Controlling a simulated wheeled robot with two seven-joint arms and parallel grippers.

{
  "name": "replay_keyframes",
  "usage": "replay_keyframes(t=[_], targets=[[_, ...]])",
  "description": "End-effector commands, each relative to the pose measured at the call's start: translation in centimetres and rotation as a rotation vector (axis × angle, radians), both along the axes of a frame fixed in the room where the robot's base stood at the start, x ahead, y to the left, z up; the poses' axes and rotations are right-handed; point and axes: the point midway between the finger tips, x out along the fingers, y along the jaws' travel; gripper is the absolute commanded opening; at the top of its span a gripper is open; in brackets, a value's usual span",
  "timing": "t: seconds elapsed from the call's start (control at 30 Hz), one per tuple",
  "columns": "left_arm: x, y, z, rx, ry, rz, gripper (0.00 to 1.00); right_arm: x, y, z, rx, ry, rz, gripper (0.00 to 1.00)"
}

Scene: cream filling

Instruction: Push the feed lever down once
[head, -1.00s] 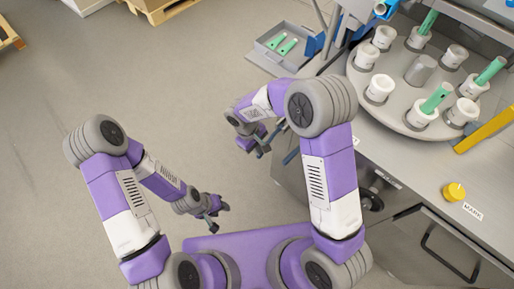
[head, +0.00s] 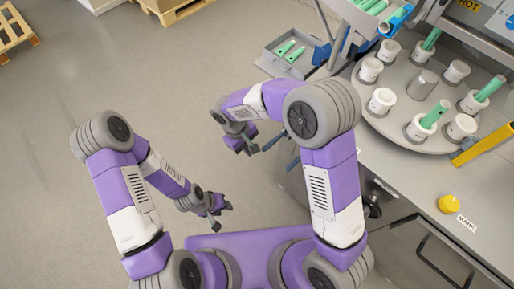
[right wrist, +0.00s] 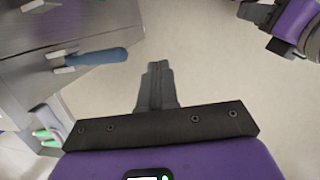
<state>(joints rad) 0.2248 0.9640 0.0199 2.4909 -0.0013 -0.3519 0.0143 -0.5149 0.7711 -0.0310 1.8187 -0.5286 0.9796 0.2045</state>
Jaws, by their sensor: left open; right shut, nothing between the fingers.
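A lever with a blue handle juts from the side of the steel machine; it shows in the right wrist view (right wrist: 97,56) at upper left, and a blue bar in the head view (head: 275,141) looks like the same handle. I cannot tell for sure that it is the feed lever. My right gripper (head: 247,146) hangs just left of this bar, beside the machine. Its fingers also show in the right wrist view (right wrist: 157,85), together and empty, apart from the blue handle. My left gripper (head: 216,220) is open and empty above the floor, lower in the head view.
A round turntable (head: 386,121) carries several white cups, some with green tubes. A yellow lever (head: 484,145) and yellow knob (head: 449,204) are on the worktop (head: 405,180). A grey tray (head: 271,67) holds green pieces.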

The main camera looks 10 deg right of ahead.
Motion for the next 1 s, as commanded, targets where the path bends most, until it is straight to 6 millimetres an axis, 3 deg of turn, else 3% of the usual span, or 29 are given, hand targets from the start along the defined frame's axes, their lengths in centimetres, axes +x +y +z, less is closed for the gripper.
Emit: replay_keyframes(t=[0.1,0.3,1.0], targets=[[0.0,0.0,0.7,0.000,0.000,0.000,0.43,-0.4,1.2,2.0,0.001,-0.001,0.001,0.00],[0.0,0.0,1.1,0.000,0.000,0.000,0.43,-0.8,2.2,3.4,0.000,0.001,-0.001,0.00],[0.0,0.0,1.1,0.000,0.000,0.000,0.43,-0.9,2.3,3.6,0.000,0.001,0.000,0.00]])
